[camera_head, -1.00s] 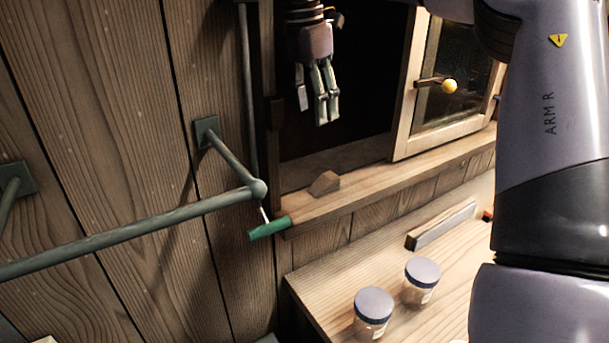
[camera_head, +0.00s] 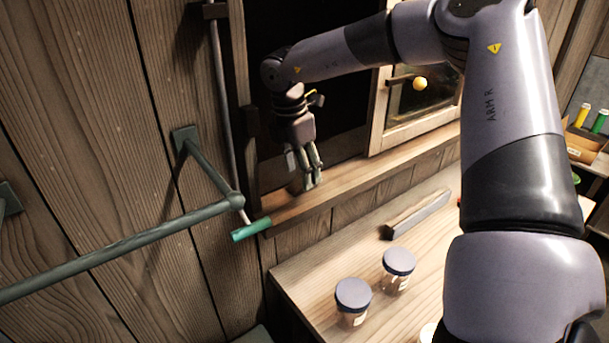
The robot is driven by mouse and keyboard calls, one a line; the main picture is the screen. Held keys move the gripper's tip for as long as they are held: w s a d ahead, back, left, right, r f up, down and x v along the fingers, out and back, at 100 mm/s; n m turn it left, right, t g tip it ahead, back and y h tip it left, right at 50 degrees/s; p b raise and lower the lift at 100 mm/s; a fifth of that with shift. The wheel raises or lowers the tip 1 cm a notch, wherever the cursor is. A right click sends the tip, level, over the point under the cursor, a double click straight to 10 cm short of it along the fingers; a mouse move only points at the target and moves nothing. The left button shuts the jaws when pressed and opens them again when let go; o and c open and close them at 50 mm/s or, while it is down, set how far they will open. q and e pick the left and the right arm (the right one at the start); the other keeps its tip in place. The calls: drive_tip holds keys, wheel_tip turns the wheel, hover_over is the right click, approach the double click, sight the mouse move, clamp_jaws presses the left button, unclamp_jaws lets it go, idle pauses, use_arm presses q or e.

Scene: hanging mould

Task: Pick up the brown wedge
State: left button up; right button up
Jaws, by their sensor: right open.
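The brown wedge sits on the wooden window sill (camera_head: 345,186), near its left end. Only a small dark part of the wedge (camera_head: 294,187) shows; my right gripper hides the rest. My right gripper (camera_head: 312,184) points down at the sill, with its fingertips right at the wedge. Its fingers are open. I cannot tell whether they touch the wedge or stand around it. My left gripper is not in view.
A window sash with a yellow knob (camera_head: 420,84) stands right of the gripper. A green-handled rod (camera_head: 251,229) and a grey-green rail (camera_head: 130,243) are at the left. Below, the bench holds two lidded jars (camera_head: 352,302) and a grey-edged block (camera_head: 416,214).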

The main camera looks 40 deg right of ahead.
drive_tip(key=shift+w+d+f, duration=0.1)
drive_tip(key=shift+d+f, duration=0.05)
drive_tip(key=shift+f, duration=0.5)
drive_tip(key=shift+d+f, duration=0.1)
drive_tip(key=shift+f, duration=0.55)
drive_tip(key=shift+r, duration=0.1)
drive_tip(key=shift+c, duration=0.5)
drive_tip(key=shift+c, duration=0.6)
drive_tip(key=c, duration=0.9)
drive_tip(key=shift+o, duration=0.2)
